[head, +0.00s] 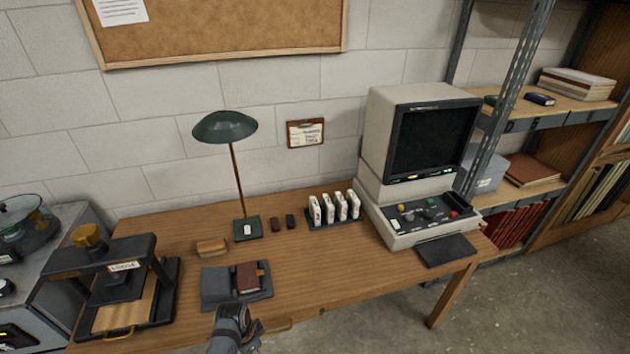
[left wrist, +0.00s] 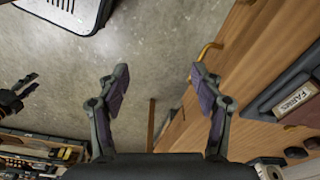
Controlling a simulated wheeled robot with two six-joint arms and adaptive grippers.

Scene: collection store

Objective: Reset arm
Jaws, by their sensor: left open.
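My left gripper (head: 236,318) comes in at the bottom of the head view, at the desk's front edge and just left of the brass drawer handle (head: 278,326). Part of what looks like my right gripper (left wrist: 14,95) shows at the left edge of that view. Its jaw state is unclear.
The wooden desk (head: 330,272) carries a brown book (head: 248,277) on a dark tray (head: 216,284), a green lamp (head: 225,127), a press (head: 110,268), white holders (head: 335,206) and a monitor unit (head: 420,130). Shelves (head: 560,100) stand at right. Floor in front is clear.

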